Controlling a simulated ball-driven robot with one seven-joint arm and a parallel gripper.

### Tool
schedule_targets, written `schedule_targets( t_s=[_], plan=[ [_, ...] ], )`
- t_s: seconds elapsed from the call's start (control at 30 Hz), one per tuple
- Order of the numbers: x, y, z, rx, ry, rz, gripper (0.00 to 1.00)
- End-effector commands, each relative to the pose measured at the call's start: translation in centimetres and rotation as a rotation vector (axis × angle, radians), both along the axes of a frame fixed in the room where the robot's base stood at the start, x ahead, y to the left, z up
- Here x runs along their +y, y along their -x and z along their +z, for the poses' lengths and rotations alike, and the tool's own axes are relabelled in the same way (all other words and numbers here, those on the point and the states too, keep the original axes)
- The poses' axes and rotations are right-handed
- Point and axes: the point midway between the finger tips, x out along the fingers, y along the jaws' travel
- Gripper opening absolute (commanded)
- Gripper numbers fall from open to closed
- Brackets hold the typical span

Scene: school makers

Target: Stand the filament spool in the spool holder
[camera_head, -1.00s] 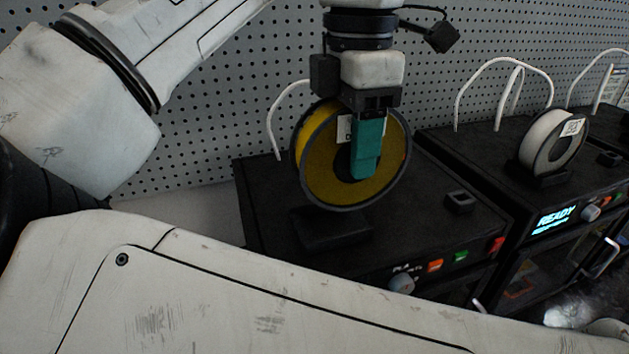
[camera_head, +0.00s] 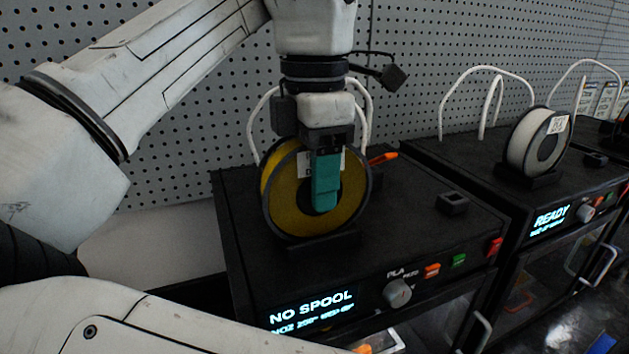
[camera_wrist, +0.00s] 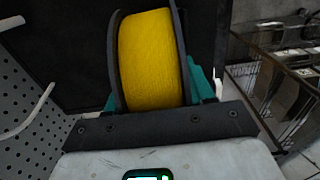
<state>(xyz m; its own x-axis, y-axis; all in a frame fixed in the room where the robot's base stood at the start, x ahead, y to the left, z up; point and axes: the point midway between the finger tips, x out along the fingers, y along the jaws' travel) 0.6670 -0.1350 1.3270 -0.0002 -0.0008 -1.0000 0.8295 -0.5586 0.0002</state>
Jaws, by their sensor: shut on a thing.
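The filament spool (camera_head: 283,207), yellow with dark grey flanges and a white label, is upright in my gripper (camera_head: 325,203). The teal fingers are shut on it, one across its near face; the wrist view shows the yellow winding (camera_wrist: 150,58) between both fingers. The black spool holder (camera_head: 342,243) sits on top of the near black printer, directly under the spool. The spool's lower rim overlaps the holder in the head view. I cannot tell whether it rests in the slot, which the rim hides. The near printer's screen (camera_head: 311,309) reads "NO SPOOL".
A second printer on the right has a white spool (camera_head: 524,141) standing in its own holder and a "READY" screen (camera_head: 551,217). White tubes (camera_head: 442,108) arch up behind the printers, before a grey pegboard (camera_head: 190,130). A small black square part (camera_head: 452,204) sits right of the spool.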

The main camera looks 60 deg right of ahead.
Motion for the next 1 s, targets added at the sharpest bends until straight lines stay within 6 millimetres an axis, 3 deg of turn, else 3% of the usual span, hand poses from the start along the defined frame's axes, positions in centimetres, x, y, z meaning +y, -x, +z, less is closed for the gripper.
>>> schedule_targets(
  t_s=[0.2, 0.23, 0.47, 0.77, 1.0],
  plan=[
    [0.0, 0.0, -0.3, 0.001, 0.001, -0.001, 0.08],
    [0.0, 0.0, -0.3, 0.000, 0.000, 0.000, 0.55],
    [0.0, 0.0, -0.3, 0.000, 0.000, 0.000, 0.77],
    [0.0, 0.0, 0.0, 0.000, 0.000, 0.000, 0.78],
    [0.0, 0.0, 2.4, 0.000, 0.000, 0.000, 0.78]
  ],
)
